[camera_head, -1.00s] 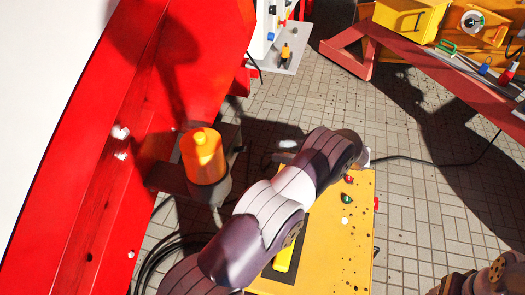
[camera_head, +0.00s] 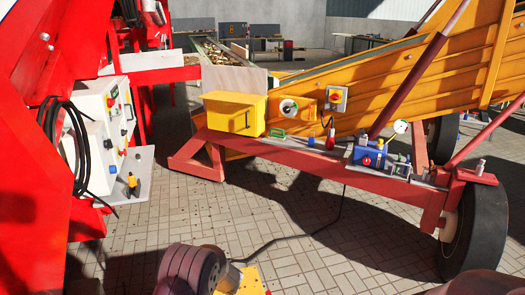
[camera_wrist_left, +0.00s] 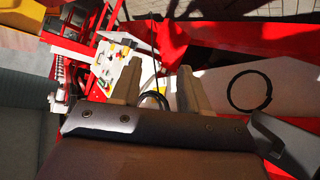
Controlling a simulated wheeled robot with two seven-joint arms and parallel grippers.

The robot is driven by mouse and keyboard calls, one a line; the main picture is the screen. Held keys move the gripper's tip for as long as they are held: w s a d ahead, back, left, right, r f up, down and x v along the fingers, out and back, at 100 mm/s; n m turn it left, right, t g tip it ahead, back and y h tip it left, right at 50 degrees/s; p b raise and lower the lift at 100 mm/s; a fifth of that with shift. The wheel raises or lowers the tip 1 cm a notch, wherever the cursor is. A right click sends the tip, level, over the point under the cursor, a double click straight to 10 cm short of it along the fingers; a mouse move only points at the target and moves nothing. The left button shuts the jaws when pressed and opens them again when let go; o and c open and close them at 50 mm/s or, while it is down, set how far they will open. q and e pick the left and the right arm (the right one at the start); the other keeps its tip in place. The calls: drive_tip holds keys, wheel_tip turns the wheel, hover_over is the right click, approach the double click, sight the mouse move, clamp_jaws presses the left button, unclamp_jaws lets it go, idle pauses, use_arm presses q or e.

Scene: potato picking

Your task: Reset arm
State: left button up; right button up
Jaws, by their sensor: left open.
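My left gripper (camera_wrist_left: 158,88) shows in the left wrist view with its two fingers apart and nothing between them. Beyond the fingers are red machine parts and a white control panel (camera_wrist_left: 120,66) with buttons. In the head view only a dark, rounded part of my arm shows at the bottom edge; the left gripper cannot be made out there. Part of my right arm shows at the bottom right, but its gripper is out of view.
A red machine with a white control box (camera_head: 105,120) stands at the left. A yellow conveyor (camera_head: 400,85) on a red frame (camera_head: 330,175), with a black wheel (camera_head: 480,225), stands at the right. A yellow box (camera_head: 235,113) sits on the frame.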

use_arm(q)
drive_tip(key=s+d+r+m+g+h, duration=0.1)
drive_tip(key=s+d+m+g+h, duration=0.2)
drive_tip(key=s+d+m+h, duration=0.65)
drive_tip(key=s+a+r+m+g, duration=0.1)
drive_tip(key=s+r+g, duration=0.15)
drive_tip(key=s, duration=0.65)
drive_tip(key=s+a+r+m+g+y, duration=0.1)
drive_tip(key=s+a+r, duration=0.15)
drive_tip(key=s, duration=0.65)
drive_tip(key=s+a+r+m+g, duration=0.1)
drive_tip(key=s+r, duration=0.3)
drive_tip(key=s, duration=0.5)
wheel_tip(320, 180, up, 15)
drive_tip(key=p, duration=1.3)
drive_tip(key=shift+w, duration=0.3)
drive_tip(key=shift+f+t, duration=0.1)
drive_tip(key=shift+t, duration=0.15)
